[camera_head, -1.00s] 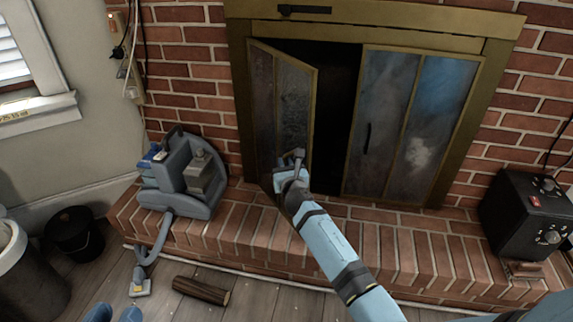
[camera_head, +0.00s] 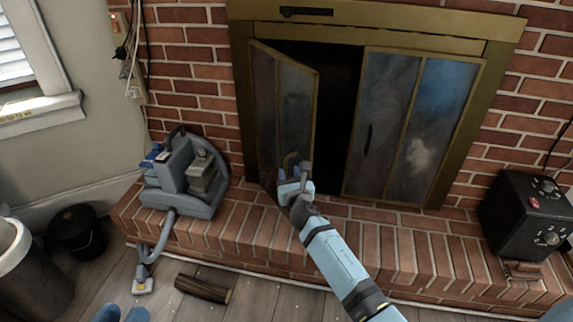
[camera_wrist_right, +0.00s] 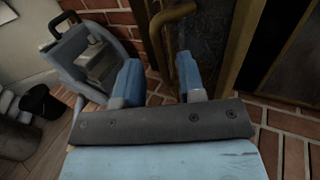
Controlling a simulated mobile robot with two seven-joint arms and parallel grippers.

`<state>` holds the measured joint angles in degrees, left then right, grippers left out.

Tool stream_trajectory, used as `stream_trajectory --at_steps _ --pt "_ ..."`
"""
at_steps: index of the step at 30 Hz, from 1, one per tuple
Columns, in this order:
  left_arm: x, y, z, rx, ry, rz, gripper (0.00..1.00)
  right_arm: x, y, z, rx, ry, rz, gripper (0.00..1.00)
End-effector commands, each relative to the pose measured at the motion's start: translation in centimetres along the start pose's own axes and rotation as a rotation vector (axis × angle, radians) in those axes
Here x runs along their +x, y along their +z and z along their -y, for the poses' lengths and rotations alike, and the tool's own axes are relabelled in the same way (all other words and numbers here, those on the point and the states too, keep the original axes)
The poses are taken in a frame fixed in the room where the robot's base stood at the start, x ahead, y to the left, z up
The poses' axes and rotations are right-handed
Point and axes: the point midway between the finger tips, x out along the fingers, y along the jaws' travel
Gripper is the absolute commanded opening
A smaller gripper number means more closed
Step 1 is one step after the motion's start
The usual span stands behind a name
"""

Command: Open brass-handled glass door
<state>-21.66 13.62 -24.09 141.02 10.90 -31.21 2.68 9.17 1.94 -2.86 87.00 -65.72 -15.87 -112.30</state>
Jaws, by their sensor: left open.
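The left glass door (camera_head: 296,105) of the fireplace is a brass-framed folding pair and stands partly open, with a dark gap on its right. Its brass handle (camera_head: 289,158) is low on the panel and also shows in the right wrist view (camera_wrist_right: 171,17). My right gripper (camera_head: 297,178) is just below and in front of the handle. In the right wrist view its two blue fingers (camera_wrist_right: 158,78) are apart with nothing between them, and the handle lies beyond the tips.
The right glass door (camera_head: 408,125) is closed. A grey-blue vacuum-like machine (camera_head: 180,175) stands on the brick hearth (camera_head: 245,225) at left, its hose reaching the floor. A black box (camera_head: 525,215) stands at right. A log (camera_head: 203,289) lies on the floor.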

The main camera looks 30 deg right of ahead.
Motion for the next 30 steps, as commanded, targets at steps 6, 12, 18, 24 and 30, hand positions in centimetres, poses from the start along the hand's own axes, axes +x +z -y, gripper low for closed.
stream_trajectory --at_steps 6,12,18,24,30 --pt "-0.6 -0.3 -0.7 -0.055 -0.013 0.000 0.43 -5.2 0.1 0.0 0.000 -0.001 -0.003 0.36" --pt "-0.6 -1.5 -0.7 -0.050 -0.016 -0.044 0.43 -8.2 0.1 0.0 0.000 0.000 -0.001 0.36" --pt "-0.6 -1.8 -0.7 -0.044 -0.016 -0.059 0.43 -9.2 0.1 0.0 0.000 0.000 0.000 0.36" --pt "-0.7 -1.6 -0.6 -0.037 -0.013 -0.053 0.43 -9.2 0.0 0.0 0.000 -0.001 0.000 0.36" --pt "-0.7 -1.7 -0.6 -0.032 -0.013 -0.050 0.43 -9.3 -0.1 0.2 0.087 0.030 -0.005 0.00"
